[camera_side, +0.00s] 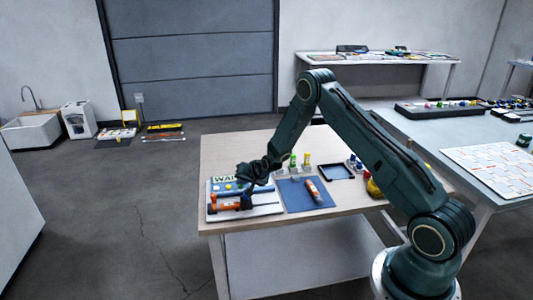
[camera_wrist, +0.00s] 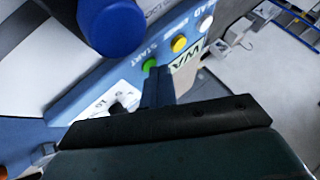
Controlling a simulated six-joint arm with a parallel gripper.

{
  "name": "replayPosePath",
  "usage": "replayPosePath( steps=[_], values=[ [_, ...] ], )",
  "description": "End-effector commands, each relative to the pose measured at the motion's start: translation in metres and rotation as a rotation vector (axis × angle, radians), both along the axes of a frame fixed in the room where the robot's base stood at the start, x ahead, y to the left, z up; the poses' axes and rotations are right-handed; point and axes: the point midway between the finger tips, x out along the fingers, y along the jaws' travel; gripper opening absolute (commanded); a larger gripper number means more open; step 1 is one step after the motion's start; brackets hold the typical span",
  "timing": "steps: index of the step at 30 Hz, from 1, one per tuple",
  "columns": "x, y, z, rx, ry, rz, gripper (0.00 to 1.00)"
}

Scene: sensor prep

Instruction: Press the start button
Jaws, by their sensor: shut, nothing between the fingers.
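The start button is a green button (camera_wrist: 150,64) on a blue panel (camera_wrist: 75,104), beside the printed word START in the wrist view. A yellow button (camera_wrist: 179,43) and a white button (camera_wrist: 205,22) sit in line with it. My gripper (camera_wrist: 157,72) is shut and empty, its fingertips just beside or over the green button. I cannot tell whether they touch it. In the side view my wrist hangs over the panel (camera_side: 219,185) and hides part of it, and the green button cannot be made out there.
A large blue round cap (camera_wrist: 112,25) stands close to the fingers in the wrist view. In the side view an orange part (camera_side: 222,207) lies in front of the panel. A blue mat (camera_side: 300,204) with an orange-and-white tube (camera_side: 314,192) and a black tray (camera_side: 336,172) lie to the right.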

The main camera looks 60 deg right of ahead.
Motion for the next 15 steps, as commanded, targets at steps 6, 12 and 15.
replayPosePath(
  steps=[6,12,15],
  values=[
    [-0.0004,0.0003,-0.0006,0.001,0.002,0.001,0.0],
    [-0.0006,0.0004,0.003,0.001,0.002,0.001,0.0],
    [-0.0007,0.0005,0.0068,0.001,0.002,0.001,0.0]
  ],
)
